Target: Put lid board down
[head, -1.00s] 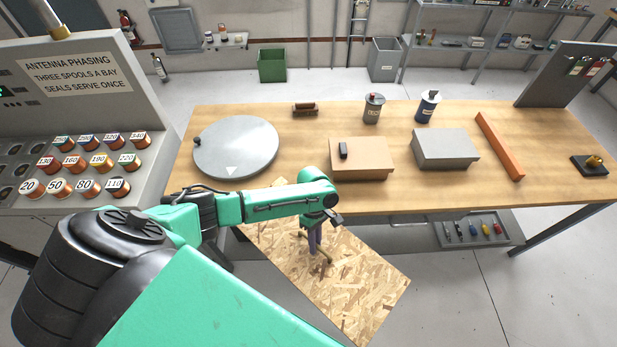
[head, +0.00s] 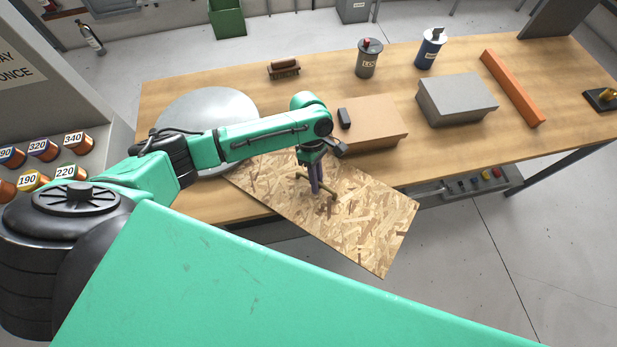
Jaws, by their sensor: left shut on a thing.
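The lid board (head: 365,225) is a flat sheet of chipboard with a handle on its top, seen in the head view at the front edge of the wooden workbench. My left gripper (head: 318,192) is shut on the handle of the lid board from above. The board's upper left part overlaps the bench top and its lower right corner sticks out over the floor. I cannot tell whether it touches the bench. My right gripper is not in view.
On the workbench (head: 205,72) stand a grey disc (head: 210,108), a tan box (head: 375,122), a grey box (head: 457,98), an orange bar (head: 512,87), a brush (head: 284,69) and two canisters (head: 369,58) (head: 431,48). A spool panel (head: 50,115) stands at the left.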

